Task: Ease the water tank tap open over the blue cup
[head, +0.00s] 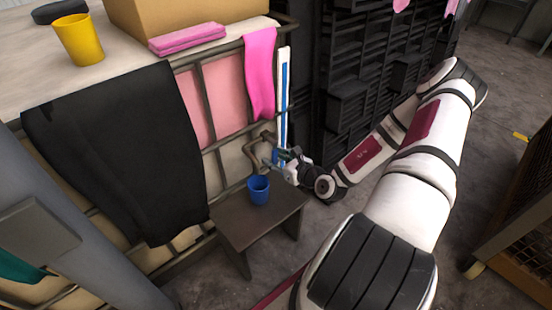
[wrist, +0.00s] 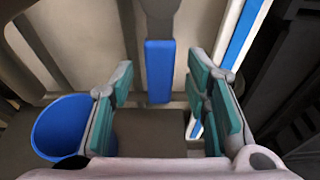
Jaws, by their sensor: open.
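The blue cup (head: 258,190) stands upright on a small dark stool (head: 232,226), below the tap (head: 258,150), a curved metal pipe on the tank frame. The cup also shows at the left of the wrist view (wrist: 62,133), beside my left finger. My gripper (head: 280,160) is open at the tap, just above and right of the cup. In the wrist view, a blue lever (wrist: 159,72) on a grey stem lies between my gripper's teal-padded fingers (wrist: 160,84), with gaps on both sides. The tap's spout is not clearly visible in the wrist view.
A white and blue vertical strip (head: 283,105) stands beside the tap. A pink cloth (head: 260,75) and a black cloth (head: 115,150) hang from the frame. A yellow cup (head: 79,40) stands on top. Black shelving (head: 350,80) is behind my arm.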

